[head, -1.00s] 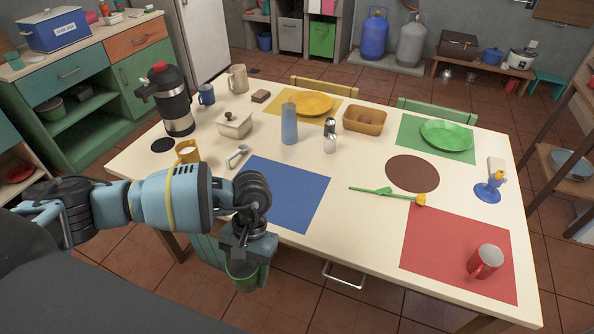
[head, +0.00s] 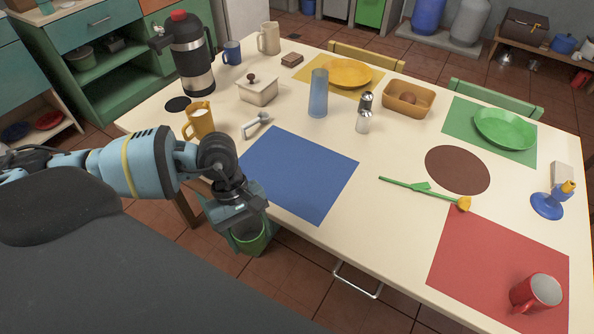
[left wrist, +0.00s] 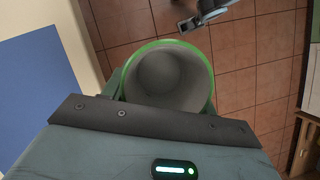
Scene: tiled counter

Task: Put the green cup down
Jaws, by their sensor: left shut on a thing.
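The green cup (head: 250,242) is held in my left gripper (head: 246,222), in front of the near table edge and beside the blue mat (head: 298,176). The gripper is shut on it and hides part of its side. In the left wrist view the gripper (left wrist: 160,110) is at the cup's near side. The cup (left wrist: 209,82) shows its green rim and grey, seemingly empty inside, with floor tiles beyond. The table (head: 400,245) carries the blue mat, which also shows in the left wrist view (left wrist: 35,95). My right gripper is not in the head view.
A yellow mug (head: 201,124), a small utensil (head: 257,124) and a blue glass (head: 318,93) stand or lie near the blue mat. A red mug (head: 537,293) is on the red mat (head: 480,262). The blue mat is bare.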

